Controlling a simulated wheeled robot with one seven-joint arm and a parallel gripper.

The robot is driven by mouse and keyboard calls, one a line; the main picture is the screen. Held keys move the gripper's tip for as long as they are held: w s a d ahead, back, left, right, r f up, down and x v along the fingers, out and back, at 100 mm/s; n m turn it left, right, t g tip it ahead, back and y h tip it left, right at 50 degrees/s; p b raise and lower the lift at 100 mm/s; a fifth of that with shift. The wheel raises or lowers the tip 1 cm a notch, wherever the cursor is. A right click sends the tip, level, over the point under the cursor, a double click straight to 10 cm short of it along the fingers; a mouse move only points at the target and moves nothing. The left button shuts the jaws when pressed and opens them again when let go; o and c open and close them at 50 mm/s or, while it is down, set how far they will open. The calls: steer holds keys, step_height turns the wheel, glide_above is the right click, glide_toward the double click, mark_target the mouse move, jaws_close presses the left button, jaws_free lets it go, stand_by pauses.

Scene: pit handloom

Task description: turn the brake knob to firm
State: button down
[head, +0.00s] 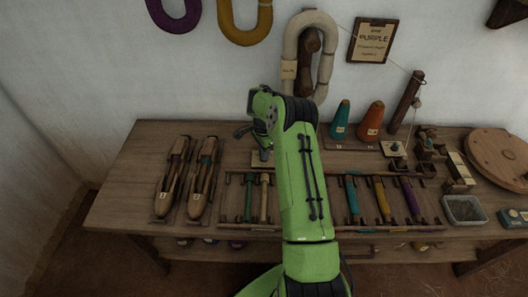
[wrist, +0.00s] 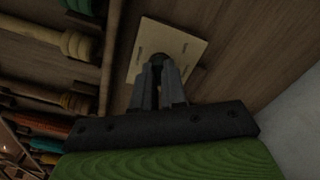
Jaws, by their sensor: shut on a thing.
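A pale square plate (wrist: 188,52) with a few dark marks lies on the wooden table in the wrist view. My gripper (wrist: 160,68) reaches down over the plate's middle, with its fingers close together. It is shut on what I take to be the brake knob, which the fingers hide almost wholly, so its pointing cannot be told. In the head view the plate (head: 260,163) shows partly beside my green arm, and my gripper (head: 265,153) is over it.
Two wooden shuttles (head: 173,177) lie left of the plate. Racks of coloured bobbins (head: 352,198) lie in front and to the right. A teal cone (head: 341,121) and an orange cone (head: 371,121) stand at the back. Another small plate with a knob (head: 394,149) is farther right.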

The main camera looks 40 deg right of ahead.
stand_by(0.3)
steer(key=c, duration=1.2)
jaws_free()
steer(key=shift+r, duration=0.1)
step_height(320, 180, up, 16)
steer(key=p, duration=0.5)
steer(key=shift+f, duration=0.2)
